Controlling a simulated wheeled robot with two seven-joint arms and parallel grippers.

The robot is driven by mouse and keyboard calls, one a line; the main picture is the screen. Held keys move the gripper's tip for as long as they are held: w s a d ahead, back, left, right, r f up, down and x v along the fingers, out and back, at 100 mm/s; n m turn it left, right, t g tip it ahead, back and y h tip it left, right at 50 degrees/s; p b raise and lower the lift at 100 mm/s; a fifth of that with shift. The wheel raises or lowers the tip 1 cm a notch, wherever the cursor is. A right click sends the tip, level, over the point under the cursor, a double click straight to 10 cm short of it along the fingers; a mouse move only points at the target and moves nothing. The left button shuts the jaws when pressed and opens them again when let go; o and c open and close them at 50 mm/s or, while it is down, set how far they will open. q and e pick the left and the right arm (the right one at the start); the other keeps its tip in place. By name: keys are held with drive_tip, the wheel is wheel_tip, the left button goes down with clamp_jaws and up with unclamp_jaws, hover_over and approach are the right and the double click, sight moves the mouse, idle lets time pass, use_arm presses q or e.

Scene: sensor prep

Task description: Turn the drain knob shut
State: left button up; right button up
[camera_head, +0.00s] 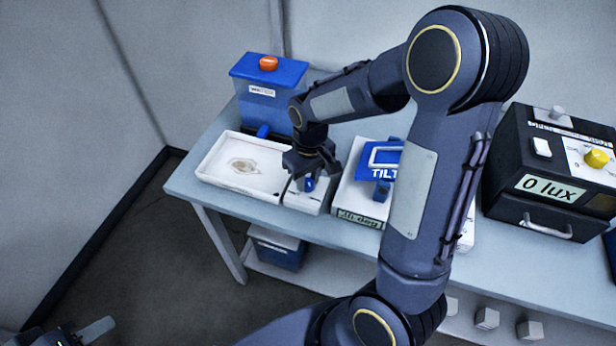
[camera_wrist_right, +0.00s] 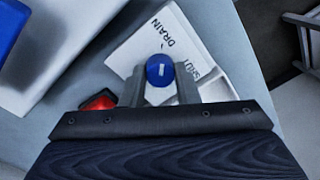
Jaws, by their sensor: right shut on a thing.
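The blue drain knob (camera_head: 309,184) sits on a white block (camera_head: 303,202) beside the white tray. In the right wrist view the knob (camera_wrist_right: 160,70) carries a short white mark, and the block (camera_wrist_right: 150,42) reads DRAIN and SHUT. The mark runs roughly up and down the picture, not clearly toward the SHUT lettering. My right gripper (camera_head: 311,176) reaches down over the block and is shut on the knob, with one finger on each side. My left gripper (camera_head: 92,330) shows only in part at the lower left corner, away from the table; its jaw state is unclear.
The white tray (camera_head: 211,174) holds a brownish puddle. A blue tank (camera_head: 268,104) with an orange cap stands behind it. A TILT box (camera_head: 356,205) with a blue bracket is close right of the block. A black lux box (camera_head: 505,205) stands further right. My arm hides part of the table.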

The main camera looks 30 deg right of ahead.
drive_tip(key=shift+m, duration=0.4)
drive_tip(key=m, duration=0.3)
drive_tip(key=shift+m, duration=0.4)
drive_tip(key=m, duration=0.4)
drive_tip(key=shift+m, duration=0.3)
drive_tip(key=m+p, duration=0.1)
drive_tip(key=m, duration=0.3)
drive_tip(key=shift+r, duration=0.1)
drive_tip(key=m+p, duration=0.2)
drive_tip(key=m, duration=0.2)
drive_tip(key=shift+m, duration=0.3)
drive_tip(key=shift+t, duration=0.3)
drive_tip(key=o, duration=1)
drive_tip(key=shift+s, duration=0.1)
